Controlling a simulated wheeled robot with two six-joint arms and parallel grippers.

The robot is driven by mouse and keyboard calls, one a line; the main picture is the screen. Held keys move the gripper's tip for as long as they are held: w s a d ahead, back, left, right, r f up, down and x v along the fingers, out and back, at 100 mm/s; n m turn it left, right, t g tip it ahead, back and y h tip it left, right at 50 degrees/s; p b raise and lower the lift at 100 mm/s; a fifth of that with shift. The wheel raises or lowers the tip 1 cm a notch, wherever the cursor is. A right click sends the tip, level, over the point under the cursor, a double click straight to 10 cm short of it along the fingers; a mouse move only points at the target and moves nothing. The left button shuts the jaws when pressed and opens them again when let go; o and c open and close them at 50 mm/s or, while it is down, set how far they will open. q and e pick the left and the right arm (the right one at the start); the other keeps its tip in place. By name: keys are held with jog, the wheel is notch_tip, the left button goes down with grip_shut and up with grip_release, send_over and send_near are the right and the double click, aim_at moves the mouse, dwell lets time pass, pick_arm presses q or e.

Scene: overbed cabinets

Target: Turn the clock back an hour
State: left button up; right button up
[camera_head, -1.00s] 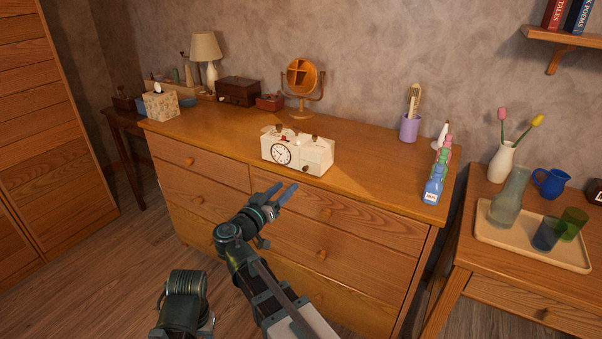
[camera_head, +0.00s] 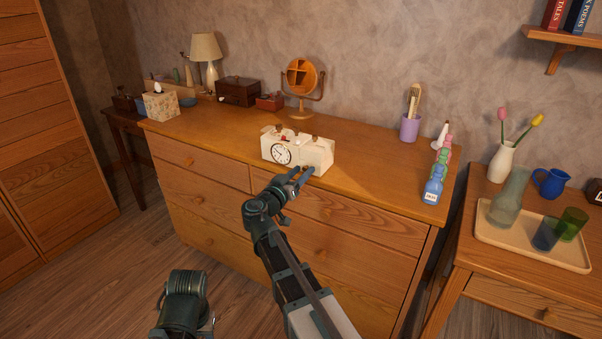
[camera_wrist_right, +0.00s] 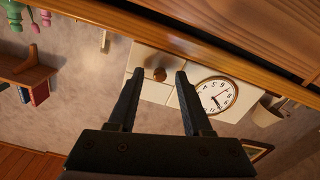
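The clock is a white box (camera_head: 318,157) near the dresser's front edge, with a round dial (camera_head: 281,154) on its left part. It also shows upside down in the right wrist view, with its dial (camera_wrist_right: 215,96) and a brown knob (camera_wrist_right: 158,74) on the plain part beside the dial. My right gripper (camera_head: 302,174) is open, just in front of the clock's lower right part. In the right wrist view my right gripper's fingers (camera_wrist_right: 155,92) stand either side of the knob, with gaps showing. Contact is not visible.
The clock stands on the wooden dresser (camera_head: 375,176). A round mirror (camera_head: 302,78) stands behind it. The dresser top right of the clock is clear.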

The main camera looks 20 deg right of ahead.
grip_shut()
jog(key=shift+n, duration=0.3)
jog(key=n, duration=1.1)
jog(key=shift+w, duration=0.1)
jog(key=n, duration=0.3)
jog(key=shift+n, duration=0.3)
jog(key=n, duration=0.3)
jog(key=shift+n, duration=0.3)
jog(key=n, duration=0.6)
jog(key=shift+f+n, duration=0.1)
jog(key=shift+n, duration=0.3)
